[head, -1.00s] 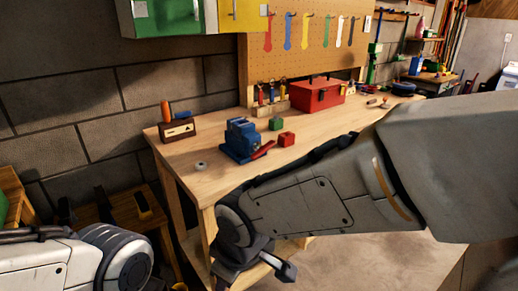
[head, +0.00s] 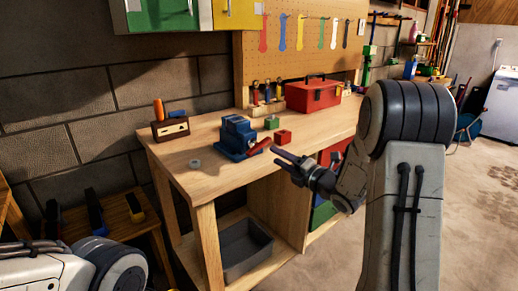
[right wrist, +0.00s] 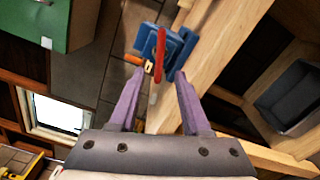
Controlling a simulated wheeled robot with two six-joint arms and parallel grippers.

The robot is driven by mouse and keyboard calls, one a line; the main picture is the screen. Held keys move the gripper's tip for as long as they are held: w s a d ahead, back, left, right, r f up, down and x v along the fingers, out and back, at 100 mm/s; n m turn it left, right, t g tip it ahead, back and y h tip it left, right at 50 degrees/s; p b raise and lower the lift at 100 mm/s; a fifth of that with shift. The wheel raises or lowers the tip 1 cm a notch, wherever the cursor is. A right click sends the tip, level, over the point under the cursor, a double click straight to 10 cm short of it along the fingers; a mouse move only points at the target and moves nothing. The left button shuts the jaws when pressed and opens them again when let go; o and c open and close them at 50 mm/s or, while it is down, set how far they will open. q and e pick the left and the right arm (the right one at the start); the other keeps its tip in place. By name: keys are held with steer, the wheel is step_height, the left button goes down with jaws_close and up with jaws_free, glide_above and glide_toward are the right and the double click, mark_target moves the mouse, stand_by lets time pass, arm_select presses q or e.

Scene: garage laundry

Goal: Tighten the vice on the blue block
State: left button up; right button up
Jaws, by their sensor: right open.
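The blue vice (head: 236,134) stands on the wooden workbench (head: 205,177) near its front edge. Its red handle (head: 260,146) sticks out toward the front right. I cannot tell a separate blue block from the vice's blue body. My right gripper (head: 275,157) is open and empty just in front of the handle, apart from it in the head view. In the right wrist view, the red handle (right wrist: 160,56) shows between and beyond the open fingertips (right wrist: 158,78), with the blue vice (right wrist: 180,46) behind it. My left gripper is out of view.
A green block (head: 272,123) and a red block (head: 283,136) sit right of the vice. A red toolbox (head: 313,96) stands behind. A grey ring (head: 195,163) and a brown block holding tools (head: 171,130) lie left. A grey bin (head: 245,248) sits below.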

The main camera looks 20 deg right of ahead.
mark_target(261, 149)
steer(key=p+x, duration=0.1)
steer(key=x, duration=0.8)
steer(key=shift+w+a, duration=0.1)
steer(key=shift+w, duration=0.05)
steer(key=shift+c, duration=0.3)
jaws_close()
steer(key=shift+f+m+b, duration=0.2)
steer(key=shift+m+b, duration=0.1)
steer(key=shift+b, duration=0.15)
steer(key=shift+r, duration=0.15)
